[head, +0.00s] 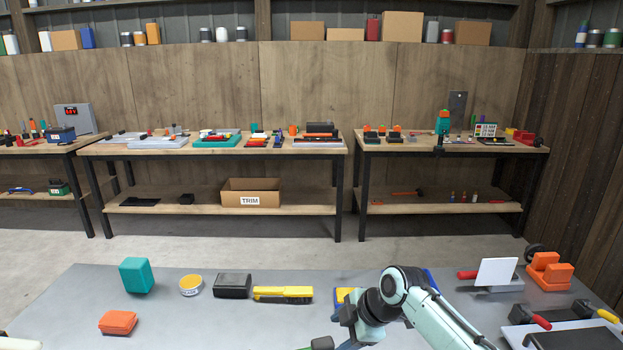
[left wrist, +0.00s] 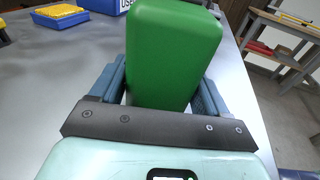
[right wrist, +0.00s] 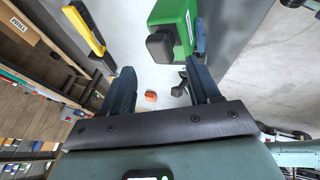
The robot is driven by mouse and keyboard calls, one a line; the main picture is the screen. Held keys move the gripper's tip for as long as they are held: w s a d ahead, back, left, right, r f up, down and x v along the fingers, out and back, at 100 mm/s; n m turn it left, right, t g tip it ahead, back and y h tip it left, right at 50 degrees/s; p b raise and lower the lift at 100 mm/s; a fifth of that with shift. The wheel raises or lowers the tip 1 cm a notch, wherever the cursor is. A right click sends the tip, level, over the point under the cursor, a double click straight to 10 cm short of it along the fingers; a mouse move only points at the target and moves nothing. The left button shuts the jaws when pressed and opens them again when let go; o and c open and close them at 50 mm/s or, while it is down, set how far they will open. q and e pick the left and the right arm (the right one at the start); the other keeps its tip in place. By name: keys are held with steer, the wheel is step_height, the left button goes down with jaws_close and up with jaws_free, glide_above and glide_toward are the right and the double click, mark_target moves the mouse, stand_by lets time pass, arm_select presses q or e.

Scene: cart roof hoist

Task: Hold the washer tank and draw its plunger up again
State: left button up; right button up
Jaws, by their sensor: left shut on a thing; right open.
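The washer tank is a green block-shaped body (left wrist: 172,50) in the left wrist view. My left gripper (left wrist: 168,85) is shut on it, one blue finger on each side. In the right wrist view the green tank (right wrist: 176,20) shows at the top, with a black block (right wrist: 160,47) at its end, which may be the plunger's handle. My right gripper (right wrist: 162,85) is open and empty, its fingers apart and short of the black block. In the head view my right arm covers part of the bench front, and the tank is mostly out of frame.
The grey bench (head: 225,325) carries a teal block (head: 136,275), a yellow tin (head: 191,286), a black box (head: 233,286), a yellow tool (head: 283,294) and an orange block (head: 118,322). A white card (head: 497,271) and orange parts (head: 549,272) stand at right.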

mark_target(326, 343)
steer(key=shift+x, duration=3.45)
steer(key=shift+c, duration=0.3)
steer(key=c, duration=0.7)
steer(key=shift+o, duration=0.2)
steer(key=shift+w+r, duration=0.1)
steer(key=shift+r, duration=0.05)
